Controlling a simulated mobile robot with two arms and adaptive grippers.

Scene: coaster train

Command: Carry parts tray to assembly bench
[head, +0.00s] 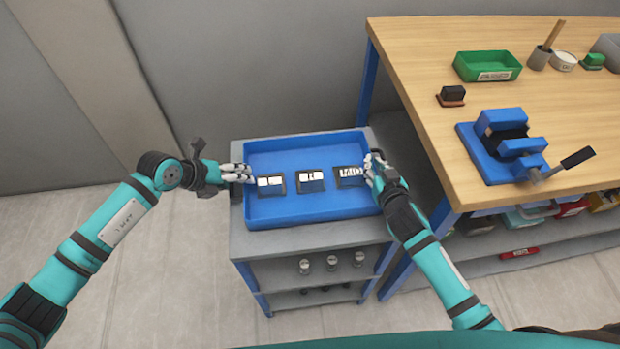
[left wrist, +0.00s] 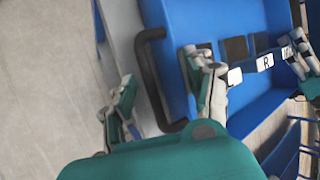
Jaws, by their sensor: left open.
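The blue parts tray (head: 312,210) sits on top of a grey cart (head: 300,238) and holds three dark blocks with white labels (head: 311,181). My left gripper (head: 240,173) is at the tray's left edge. In the left wrist view my left gripper (left wrist: 162,95) is open, with its fingers on either side of the tray's black handle (left wrist: 150,75). My right gripper (head: 376,168) is at the tray's right edge; its grip there is hidden. The wooden assembly bench (head: 420,75) stands to the right of the cart.
On the bench are a blue vise (head: 505,145), a green bin (head: 487,66), a small black-and-red block (head: 452,95) and a cup (head: 540,57). Shelves below hold bins. A grey wall (head: 250,70) stands behind the cart.

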